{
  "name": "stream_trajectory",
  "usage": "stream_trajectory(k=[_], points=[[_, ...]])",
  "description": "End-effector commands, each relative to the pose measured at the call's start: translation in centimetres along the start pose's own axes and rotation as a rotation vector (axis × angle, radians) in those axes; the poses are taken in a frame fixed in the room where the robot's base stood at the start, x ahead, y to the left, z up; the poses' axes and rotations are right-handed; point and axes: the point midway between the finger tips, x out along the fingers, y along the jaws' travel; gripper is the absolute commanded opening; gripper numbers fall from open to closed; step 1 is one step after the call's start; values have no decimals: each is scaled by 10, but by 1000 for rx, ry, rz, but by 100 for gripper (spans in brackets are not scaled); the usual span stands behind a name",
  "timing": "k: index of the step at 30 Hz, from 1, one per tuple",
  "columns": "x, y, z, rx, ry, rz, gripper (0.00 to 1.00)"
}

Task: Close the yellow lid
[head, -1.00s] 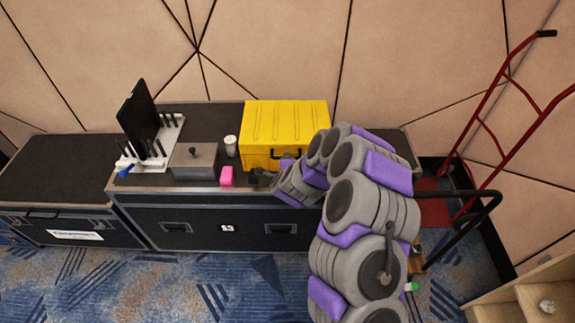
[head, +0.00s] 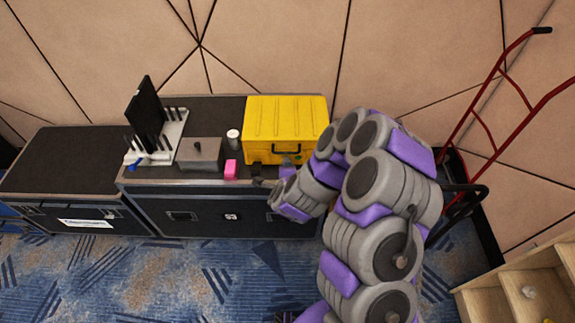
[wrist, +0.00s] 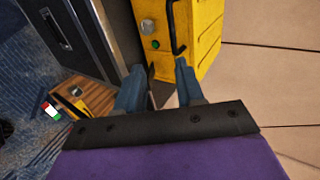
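The yellow case (head: 285,135) stands on the black flight case, and its ribbed lid (head: 285,118) looks down flat on the body. A dark handle (head: 288,149) is on its front face. In the wrist view the yellow case (wrist: 203,35) shows at the top, with the black handle (wrist: 179,35) and a green round spot (wrist: 155,44). My gripper (wrist: 158,70) has its two fingers apart with nothing between them. It is in front of and below the yellow case's front face. In the head view the gripper is small and partly hidden by my arm.
On the black flight case (head: 140,204) are a pink block (head: 231,170), a grey box (head: 200,154), a white cup (head: 233,139) and a white rack (head: 165,140) with a black panel. A red hand truck (head: 489,119) stands right, and wooden steps (head: 520,285) at lower right.

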Motion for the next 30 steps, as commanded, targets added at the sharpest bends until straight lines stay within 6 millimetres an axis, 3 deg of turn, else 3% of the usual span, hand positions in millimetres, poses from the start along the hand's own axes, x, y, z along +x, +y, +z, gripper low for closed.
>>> stream_trajectory(k=[18, 30], points=[[-31, -3, 0, 1, -1, 3, 38], [-38, 0, 0, 3, -3, 1, 38]])
